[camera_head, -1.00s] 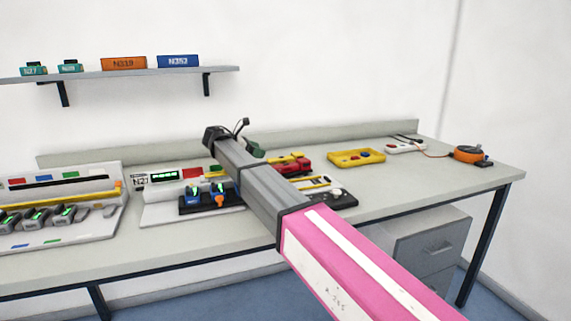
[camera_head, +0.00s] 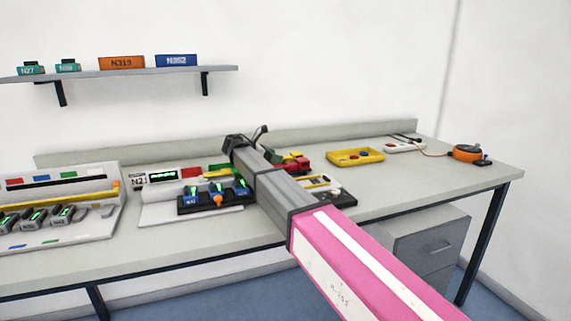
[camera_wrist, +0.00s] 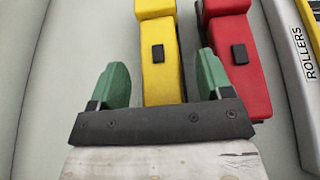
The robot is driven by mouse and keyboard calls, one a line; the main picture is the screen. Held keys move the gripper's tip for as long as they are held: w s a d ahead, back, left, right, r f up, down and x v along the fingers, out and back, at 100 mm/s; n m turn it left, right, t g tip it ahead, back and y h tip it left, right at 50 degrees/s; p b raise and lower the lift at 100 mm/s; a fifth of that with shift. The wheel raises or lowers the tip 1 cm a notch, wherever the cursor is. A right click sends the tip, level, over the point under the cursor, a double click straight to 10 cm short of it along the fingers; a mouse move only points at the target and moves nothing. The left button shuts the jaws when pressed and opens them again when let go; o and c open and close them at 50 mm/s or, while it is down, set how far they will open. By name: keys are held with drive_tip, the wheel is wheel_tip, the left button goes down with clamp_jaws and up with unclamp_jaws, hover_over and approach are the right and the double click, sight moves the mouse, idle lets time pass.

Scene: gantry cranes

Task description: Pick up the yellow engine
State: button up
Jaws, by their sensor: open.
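In the wrist view the yellow engine (camera_wrist: 162,62) lies lengthwise, with a black square block on top. My gripper (camera_wrist: 161,80) is open, its two green fingers spread to either side of the engine. A gap shows on the left side, and a narrower one on the right. The engine's near end is hidden behind the dark gripper mount. In the head view my arm and gripper cover much of this spot, and I cannot clearly make out the yellow engine there.
A red engine (camera_wrist: 240,65) lies close on the right, with the right finger in the gap between the engines. A white board (camera_wrist: 296,70) marked ROLLERS is further right. A yellow control box (camera_head: 356,157) and an orange reel (camera_head: 466,152) sit on the bench (camera_head: 420,180).

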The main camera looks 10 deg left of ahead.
drive_tip(key=shift+w+d+f, duration=0.25)
drive_tip(key=shift+w+d, duration=0.15)
drive_tip(key=shift+d, duration=0.1)
drive_tip(key=c, duration=1.2)
